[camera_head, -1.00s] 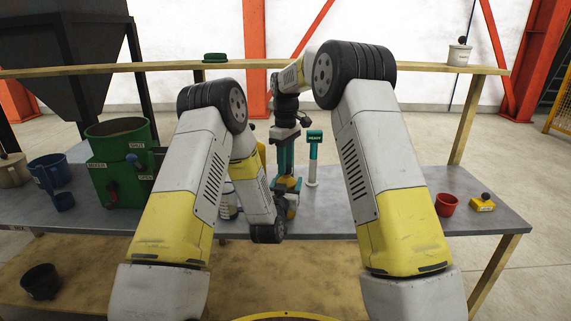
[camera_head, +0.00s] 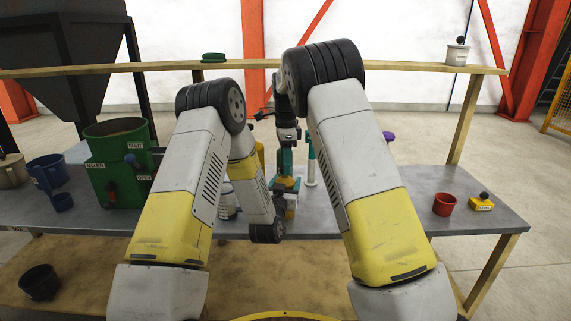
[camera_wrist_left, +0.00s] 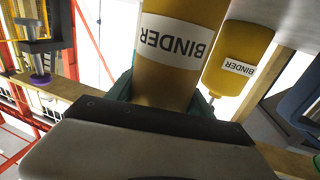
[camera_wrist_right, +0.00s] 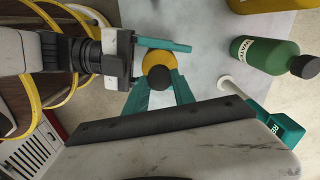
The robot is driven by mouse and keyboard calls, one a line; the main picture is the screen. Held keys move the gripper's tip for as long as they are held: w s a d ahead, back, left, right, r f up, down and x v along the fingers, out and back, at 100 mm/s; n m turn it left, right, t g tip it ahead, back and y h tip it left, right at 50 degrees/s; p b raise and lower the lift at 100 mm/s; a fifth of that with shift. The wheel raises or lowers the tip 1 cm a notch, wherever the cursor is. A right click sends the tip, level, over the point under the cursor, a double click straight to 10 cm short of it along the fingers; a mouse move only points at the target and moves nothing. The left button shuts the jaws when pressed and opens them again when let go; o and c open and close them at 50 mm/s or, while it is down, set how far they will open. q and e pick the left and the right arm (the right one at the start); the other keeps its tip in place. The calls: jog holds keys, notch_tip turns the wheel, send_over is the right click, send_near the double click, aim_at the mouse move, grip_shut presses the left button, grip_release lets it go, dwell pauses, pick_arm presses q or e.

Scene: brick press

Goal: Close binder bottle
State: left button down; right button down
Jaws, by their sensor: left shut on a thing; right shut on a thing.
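The binder bottle (camera_wrist_left: 180,50) is a mustard-yellow bottle labelled BINDER. It stands between the teal fingers of my left gripper (camera_head: 285,184), which is shut on it; the label shows upside down in the left wrist view. In the right wrist view the bottle's yellow shoulder (camera_wrist_right: 157,60) shows below a black cap (camera_wrist_right: 159,78). My right gripper (camera_wrist_right: 160,82) is above the bottle, its teal fingers shut on the cap. Whether the cap is seated on the neck cannot be told.
A second BINDER bottle (camera_wrist_left: 238,60) stands close by. A green bottle (camera_wrist_right: 262,54) and a teal-topped post (camera_wrist_right: 272,125) are near my right gripper. The green mixer (camera_head: 118,165) is left, a red cup (camera_head: 444,204) and yellow block (camera_head: 481,203) right.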

jog(key=m, duration=0.7)
jog(key=shift+m, duration=0.3)
jog(key=m, duration=0.6)
jog(key=shift+s, duration=0.1)
jog(key=c, duration=1.1)
grip_release()
jog(key=shift+o, duration=0.2)
jog(key=shift+r, duration=2.25)
jog(key=shift+c, duration=0.2)
